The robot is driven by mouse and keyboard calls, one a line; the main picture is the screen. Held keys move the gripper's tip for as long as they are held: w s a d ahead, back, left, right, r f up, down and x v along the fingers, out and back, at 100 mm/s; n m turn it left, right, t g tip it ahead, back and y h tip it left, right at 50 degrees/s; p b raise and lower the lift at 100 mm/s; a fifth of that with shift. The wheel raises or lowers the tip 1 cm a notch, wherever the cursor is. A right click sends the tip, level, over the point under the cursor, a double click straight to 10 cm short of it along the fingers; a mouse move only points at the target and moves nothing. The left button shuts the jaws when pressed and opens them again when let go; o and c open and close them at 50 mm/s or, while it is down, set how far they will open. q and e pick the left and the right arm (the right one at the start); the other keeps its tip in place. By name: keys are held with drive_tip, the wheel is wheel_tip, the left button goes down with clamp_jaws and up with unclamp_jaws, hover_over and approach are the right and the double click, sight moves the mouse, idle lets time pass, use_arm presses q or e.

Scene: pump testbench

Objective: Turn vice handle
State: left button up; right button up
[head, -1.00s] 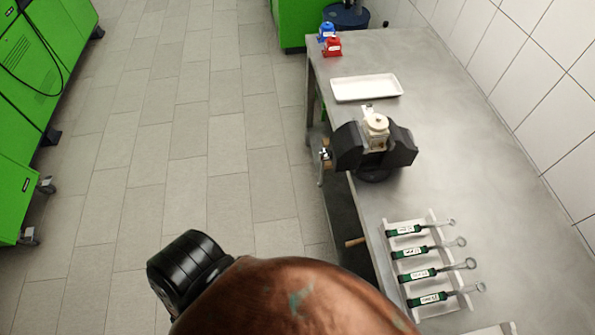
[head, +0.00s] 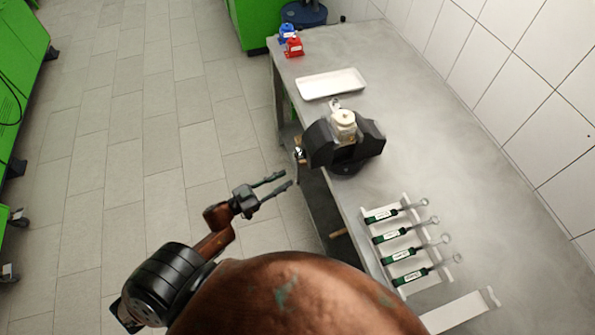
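The black vice (head: 359,148) stands on the workbench near its left edge, with a cream and metal pump part (head: 343,126) between its jaws. The vice handle (head: 300,151) hangs at the vice's left end, over the bench edge. My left gripper (head: 279,182) is open and empty over the floor, left of the bench. Its two fingers are apart and point right, a little below and left of the handle, without touching it. My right gripper does not show.
The bench (head: 440,175) carries a white tray (head: 330,83), a red block (head: 293,47) and a blue block (head: 287,32) behind the vice. A rack (head: 411,217) with several green-handled tools stands in front. A tiled wall (head: 530,90) bounds the right.

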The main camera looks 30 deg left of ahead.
use_arm(q)
hover_over(298, 183)
drive_tip(key=shift+w+a+f, duration=0.1)
drive_tip(key=shift+w+a, duration=0.05)
drive_tip(key=shift+w, duration=0.1)
drive_tip(key=shift+c, duration=0.3)
clamp_jaws()
idle(0.5)
